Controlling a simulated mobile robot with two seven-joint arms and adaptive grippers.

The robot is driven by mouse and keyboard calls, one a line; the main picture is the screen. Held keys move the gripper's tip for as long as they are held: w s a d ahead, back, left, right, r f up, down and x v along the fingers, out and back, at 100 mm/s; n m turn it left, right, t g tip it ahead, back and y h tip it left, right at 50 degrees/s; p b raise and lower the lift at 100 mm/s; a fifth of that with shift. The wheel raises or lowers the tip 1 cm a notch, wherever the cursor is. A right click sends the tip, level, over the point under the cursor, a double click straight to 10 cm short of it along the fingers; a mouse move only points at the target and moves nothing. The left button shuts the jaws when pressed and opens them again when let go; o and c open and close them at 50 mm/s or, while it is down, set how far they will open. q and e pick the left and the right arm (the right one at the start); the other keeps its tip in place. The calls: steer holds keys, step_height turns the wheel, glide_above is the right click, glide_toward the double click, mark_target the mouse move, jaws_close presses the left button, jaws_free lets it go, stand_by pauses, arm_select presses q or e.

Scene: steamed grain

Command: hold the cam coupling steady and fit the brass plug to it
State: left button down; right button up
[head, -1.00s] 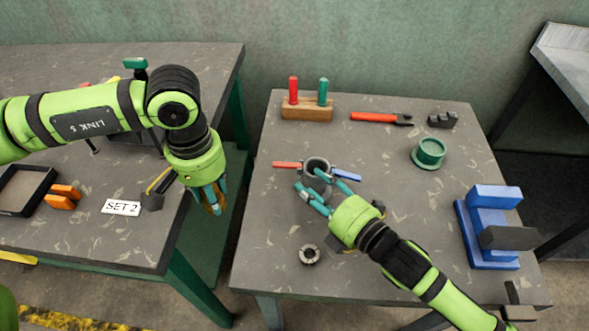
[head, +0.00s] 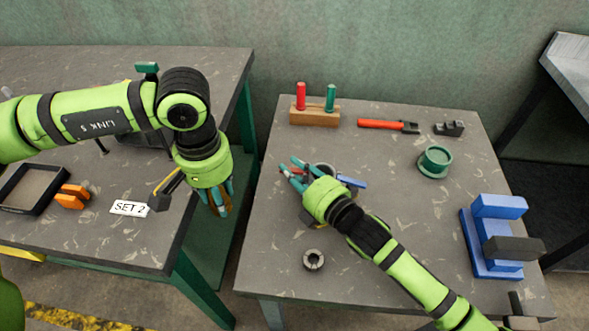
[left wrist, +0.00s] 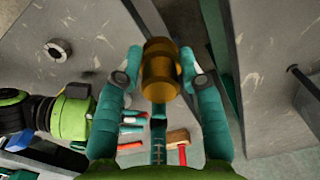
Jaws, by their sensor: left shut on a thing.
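The brass plug (left wrist: 160,72) is held between the fingertips of my left gripper (left wrist: 157,66), which is shut on it. In the head view my left gripper (head: 218,208) hangs pointing down over the gap between the two tables, with the plug partly hidden by its fingers. The cam coupling (head: 323,168) is a grey cup standing on the right table, with a blue lever (head: 352,181) to its right and a red lever at its left. My right gripper (head: 289,173) has its fingers at the red lever. Its wrist hides much of the coupling; whether it grips the lever is unclear.
A dark ring (head: 313,260) lies in front of the coupling. Behind stand a wooden block (head: 315,118) with red and green pegs, and a red-handled tool (head: 380,124). A green cup (head: 434,161) and a blue stand (head: 482,240) are to the right.

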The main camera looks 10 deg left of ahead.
jaws_close()
steer(key=o, duration=0.8)
jaws_free()
steer(key=shift+s+d, duration=0.1)
steer(key=shift+d, duration=0.05)
